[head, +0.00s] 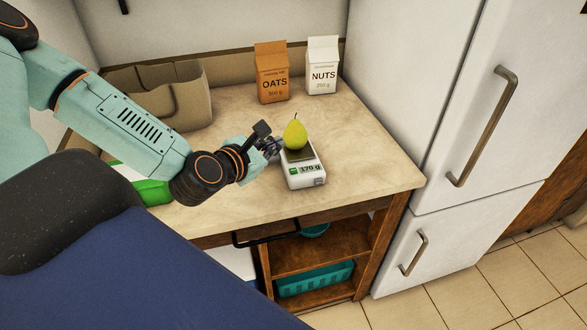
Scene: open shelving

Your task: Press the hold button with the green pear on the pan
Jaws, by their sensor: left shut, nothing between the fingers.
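A green pear (295,135) stands upright, stem up, on the pan of a small white kitchen scale (305,181). The scale's display reads what looks like 170 g. The hold button is too small to make out for certain on the scale's front. My left gripper (272,146) is shut and empty, just left of the pear and the pan. I cannot tell whether it touches the scale. My right gripper is not in view.
An OATS carton (272,75) and a NUTS carton (323,66) stand at the back. A green item (152,191) is partly hidden by my left arm. A white fridge (440,120) borders the counter (365,165), which is clear right of the scale.

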